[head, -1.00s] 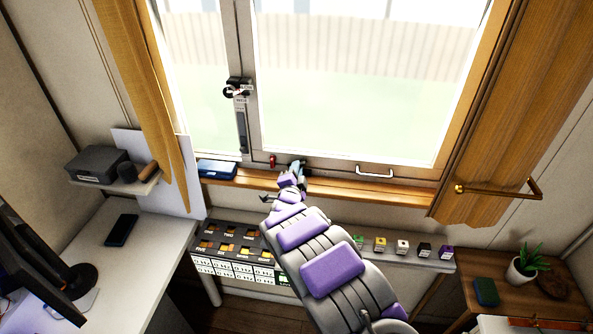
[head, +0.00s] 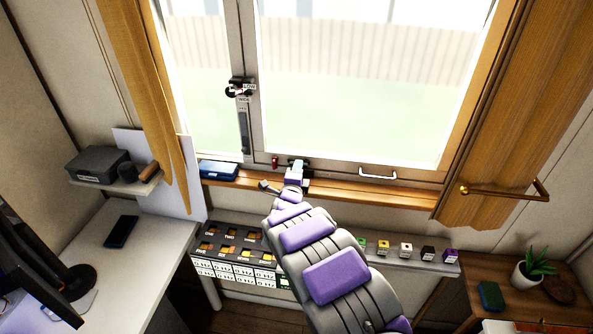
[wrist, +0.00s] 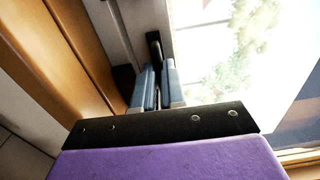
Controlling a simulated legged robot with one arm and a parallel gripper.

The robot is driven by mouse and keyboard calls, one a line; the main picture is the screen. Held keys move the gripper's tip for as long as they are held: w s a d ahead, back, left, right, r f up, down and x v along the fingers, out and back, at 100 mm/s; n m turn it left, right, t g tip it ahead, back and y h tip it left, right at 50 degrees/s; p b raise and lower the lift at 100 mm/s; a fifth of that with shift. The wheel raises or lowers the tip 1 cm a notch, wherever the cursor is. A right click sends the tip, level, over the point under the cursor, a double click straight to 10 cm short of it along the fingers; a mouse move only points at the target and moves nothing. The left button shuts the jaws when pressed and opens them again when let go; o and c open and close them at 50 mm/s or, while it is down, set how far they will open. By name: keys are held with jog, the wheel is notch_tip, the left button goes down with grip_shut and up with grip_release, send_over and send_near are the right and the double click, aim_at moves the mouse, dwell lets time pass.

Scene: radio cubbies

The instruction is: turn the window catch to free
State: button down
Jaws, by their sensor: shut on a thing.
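The white window frame (head: 340,170) stands above a wooden sill. My gripper (head: 299,164) is at the frame's bottom rail, a little left of the window's middle. In the wrist view its two blue fingers (wrist: 157,82) are close together on a dark upright lever, which looks like the window catch (wrist: 153,44). The lever's upper end sticks out past the fingertips; its lower part is hidden between them. In the head view my gripper hides most of it, so its exact angle cannot be told.
A black latch (head: 238,88) with small labels is on the upright post. A red piece (head: 275,162) sits left of my gripper, and a pull handle (head: 378,173) to its right. A blue case (head: 218,169) lies on the sill (head: 400,197). Labelled cubbies (head: 235,262) are below.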

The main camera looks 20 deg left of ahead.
jog(key=shift+d+f, duration=0.2)
jog(key=shift+f, duration=0.1)
jog(key=c, duration=1.5)
grip_release()
jog(key=o, duration=0.3)
jog(key=shift+r, duration=0.15)
jog(key=shift+s, duration=0.5)
jog(key=p+v, duration=0.2)
jog(key=v, duration=1.4)
jog(key=shift+p, duration=0.3)
jog(key=shift+d, duration=0.1)
